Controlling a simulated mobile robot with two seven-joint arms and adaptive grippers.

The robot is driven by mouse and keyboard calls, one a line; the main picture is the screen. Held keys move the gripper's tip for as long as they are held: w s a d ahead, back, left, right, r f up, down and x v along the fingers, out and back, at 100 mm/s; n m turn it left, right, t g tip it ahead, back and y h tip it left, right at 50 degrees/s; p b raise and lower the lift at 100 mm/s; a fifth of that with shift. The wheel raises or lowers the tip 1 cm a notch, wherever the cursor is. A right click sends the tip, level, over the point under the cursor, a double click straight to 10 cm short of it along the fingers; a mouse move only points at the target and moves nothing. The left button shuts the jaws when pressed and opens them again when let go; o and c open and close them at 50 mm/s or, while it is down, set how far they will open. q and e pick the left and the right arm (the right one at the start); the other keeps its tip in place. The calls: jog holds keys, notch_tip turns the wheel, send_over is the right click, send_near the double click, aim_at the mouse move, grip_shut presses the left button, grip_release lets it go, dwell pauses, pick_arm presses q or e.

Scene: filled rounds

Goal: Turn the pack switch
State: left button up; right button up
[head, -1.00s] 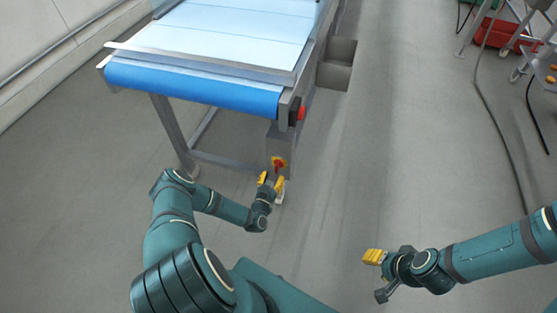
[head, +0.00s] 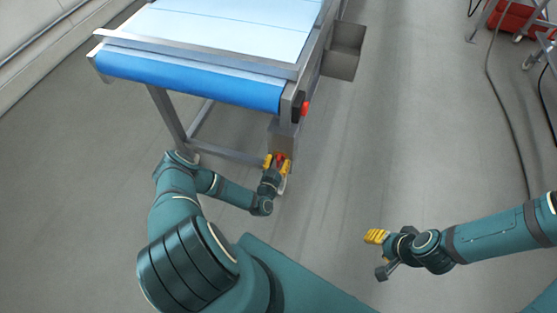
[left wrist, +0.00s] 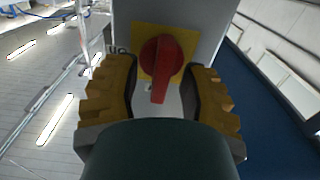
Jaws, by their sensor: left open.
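The pack switch is a red rotary knob (left wrist: 161,62) on a yellow plate (left wrist: 143,40), on a grey box (left wrist: 183,12) below the end of the conveyor. In the left wrist view its handle points down in the picture. My left gripper (left wrist: 163,92) is open, with one yellow fingertip on each side of the knob's handle; I cannot tell if either touches it. In the head view the left gripper (head: 278,163) covers much of the switch, and a little red shows between its fingers. My right gripper (head: 377,237) is held over bare floor at the right, away from the switch.
The conveyor (head: 190,80) with a blue end roller stands above the switch box. A red button (head: 305,109) sits on its side frame, and an open grey bin (head: 342,55) hangs beside it. A cable (head: 496,90) lies on the floor at right. The middle floor is clear.

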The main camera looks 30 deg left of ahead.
pick_arm(q)
jog(key=shift+c, duration=0.4)
grip_shut()
jog(key=shift+r+m, duration=0.1)
jog(key=shift+m, duration=0.3)
jog(key=shift+w+d+m+p, duration=0.1)
jog(key=shift+m+p, duration=0.6)
jog(key=shift+m, duration=0.2)
jog(key=shift+d+m+p, duration=0.1)
jog(key=shift+m+p, duration=0.5)
jog(key=shift+m, duration=1)
jog(key=shift+o, duration=0.4)
grip_release()
